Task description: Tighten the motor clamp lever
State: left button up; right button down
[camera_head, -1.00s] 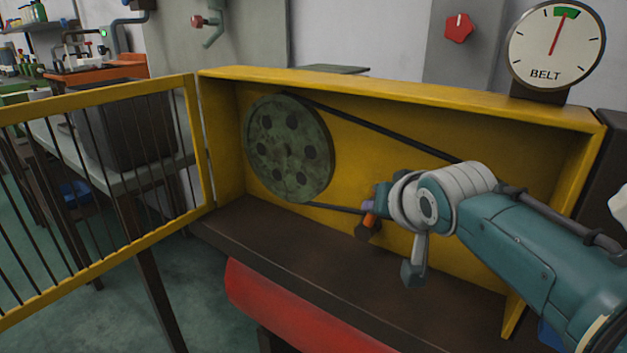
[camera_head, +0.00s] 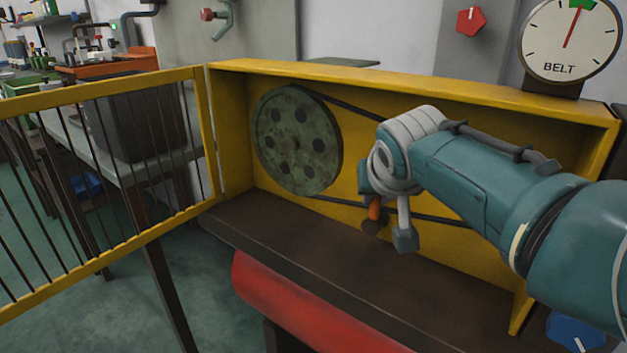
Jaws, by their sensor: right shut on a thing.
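The orange clamp lever (camera_head: 374,207) shows only in part, low in the yellow housing below my right wrist. My right gripper (camera_head: 364,184) is shut on it; its fingertips are mostly hidden behind my own wrist. A dark round part (camera_head: 376,226) sits just below the lever. The black belt (camera_head: 352,107) runs from the green pulley (camera_head: 297,140) to the right, where my arm covers the motor end. The belt gauge (camera_head: 570,40) stands at top right, its needle pointing up at the green band. My left gripper is not in view.
The yellow housing (camera_head: 430,85) surrounds the belt drive. Its barred guard door (camera_head: 208,130) stands open at the left. A brown ledge (camera_head: 300,245) runs along the front, with a red rounded body (camera_head: 300,295) below. A blue knob (camera_head: 577,332) shows at lower right.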

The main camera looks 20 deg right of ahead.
jog(key=c, duration=1.2)
grip_release()
jog(key=shift+o, duration=0.7)
jog(key=shift+w, duration=0.1)
jog(key=p+v, duration=0.6)
jog(key=v, duration=0.4)
